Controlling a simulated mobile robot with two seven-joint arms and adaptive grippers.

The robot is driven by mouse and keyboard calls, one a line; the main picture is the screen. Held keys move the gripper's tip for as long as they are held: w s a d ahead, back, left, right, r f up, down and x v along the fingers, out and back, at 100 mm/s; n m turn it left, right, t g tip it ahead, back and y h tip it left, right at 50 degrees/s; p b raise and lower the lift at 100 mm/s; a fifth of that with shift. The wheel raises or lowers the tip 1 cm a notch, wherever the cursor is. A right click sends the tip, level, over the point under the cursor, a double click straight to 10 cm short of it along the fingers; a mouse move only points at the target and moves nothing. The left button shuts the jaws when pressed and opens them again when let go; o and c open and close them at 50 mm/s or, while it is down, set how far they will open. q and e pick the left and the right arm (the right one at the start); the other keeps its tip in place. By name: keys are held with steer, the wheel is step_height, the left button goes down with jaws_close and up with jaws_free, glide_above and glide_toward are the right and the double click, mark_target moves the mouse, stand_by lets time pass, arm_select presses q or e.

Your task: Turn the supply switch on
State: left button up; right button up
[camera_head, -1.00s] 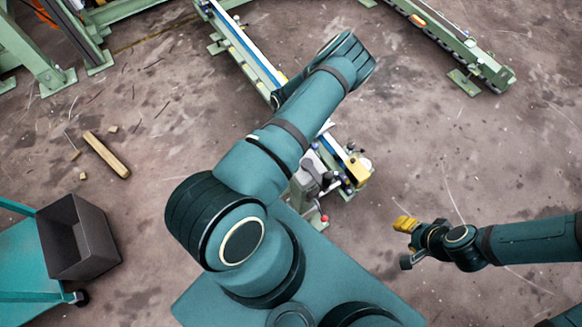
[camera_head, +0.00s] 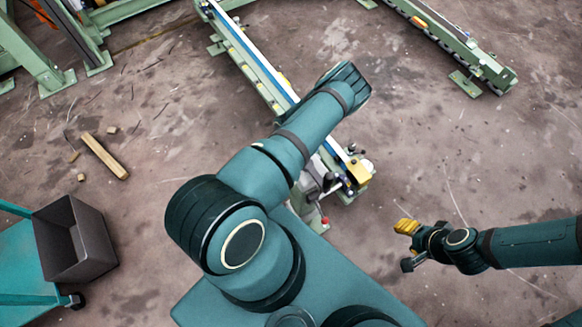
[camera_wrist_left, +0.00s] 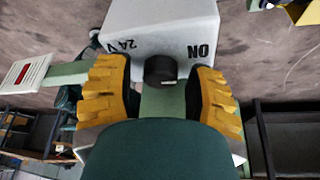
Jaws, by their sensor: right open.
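The supply switch is a black round knob (camera_wrist_left: 160,72) with a pale mark, on a light grey box (camera_wrist_left: 165,28) lettered "24 V" and "ON", upside down in the left wrist view. My left gripper (camera_wrist_left: 158,95) is open; its yellow fingers are on either side of the knob, with a visible gap each side. I cannot tell how deep the fingertips reach. In the head view my left arm hides the left gripper and the switch. My right gripper (camera_head: 406,228) is open and empty, above the bare floor at right.
A machine with a long blue-topped rail (camera_head: 250,62) runs behind my left arm, with a yellow block (camera_head: 357,172) at its near end. A second green rail (camera_head: 450,45) stands upper right. A dark bin (camera_head: 75,238) is at left. Wood scraps (camera_head: 104,156) lie on the floor.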

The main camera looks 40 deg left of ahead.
arm_select(q)
jaws_close()
steer(key=shift+n, duration=0.4)
steer(key=n+t+h, duration=0.1)
steer(key=n, duration=0.3)
steer(key=shift+t, duration=0.3)
steer(key=n+t, duration=0.1)
steer(key=n, duration=0.3)
steer(key=shift+n+t, duration=0.3)
steer(key=shift+t, duration=0.1)
steer(key=n+t, duration=0.1)
steer(key=n, duration=0.3)
steer(key=shift+t, duration=0.3)
steer(key=shift+d+n+t+y+b, duration=0.1)
steer(key=shift+n+t+y+b, duration=0.45)
steer(key=shift+n, duration=1.65)
steer(key=shift+y, duration=0.25)
